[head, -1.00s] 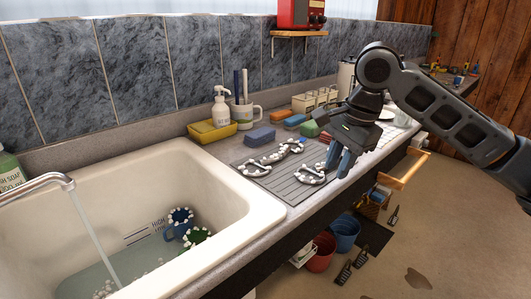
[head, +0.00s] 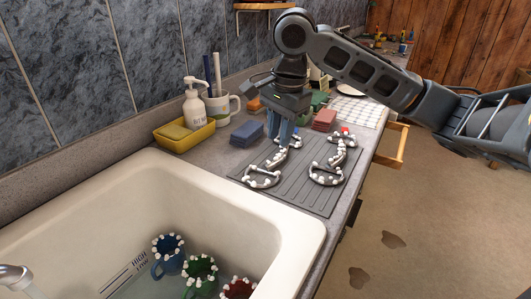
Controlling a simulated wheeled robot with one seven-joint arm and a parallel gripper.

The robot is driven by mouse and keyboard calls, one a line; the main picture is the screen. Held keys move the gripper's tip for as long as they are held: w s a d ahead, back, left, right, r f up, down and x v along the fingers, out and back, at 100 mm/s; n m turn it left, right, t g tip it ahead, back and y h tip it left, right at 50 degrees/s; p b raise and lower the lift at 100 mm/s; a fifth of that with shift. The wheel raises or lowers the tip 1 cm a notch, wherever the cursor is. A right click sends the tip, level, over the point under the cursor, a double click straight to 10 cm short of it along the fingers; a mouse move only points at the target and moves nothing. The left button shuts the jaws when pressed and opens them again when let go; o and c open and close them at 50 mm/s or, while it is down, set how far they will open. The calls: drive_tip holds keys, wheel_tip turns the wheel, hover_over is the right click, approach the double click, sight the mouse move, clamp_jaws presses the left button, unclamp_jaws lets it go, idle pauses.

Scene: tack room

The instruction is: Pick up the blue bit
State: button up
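The blue bit (head: 262,179) lies on the left part of the grey ribbed drain mat (head: 312,205), with foam on its metal rings. A small blue mark shows at its far end, beside my fingers. My gripper (head: 281,144) points down over the far half of this bit and hides part of it. Its fingertips look very near the bit; contact and the gap between the fingers are unclear. A second, foamy bit with a red mark (head: 327,175) lies to the right on the same mat.
The sink (head: 230,195) at the front left holds foamy blue (head: 168,262), green (head: 200,277) and red (head: 238,288) mugs. A yellow tray (head: 186,138), soap bottle (head: 194,108), white mug (head: 219,109), blue block (head: 247,133) and red block (head: 324,120) stand near the mat.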

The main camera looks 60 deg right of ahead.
sight(275, 160)
drive_tip(key=f, duration=0.4)
drive_tip(key=w+f, duration=0.1)
drive_tip(key=f, duration=0.2)
drive_tip(key=shift+d+f, duration=0.1)
drive_tip(key=shift+c, duration=0.3)
clamp_jaws()
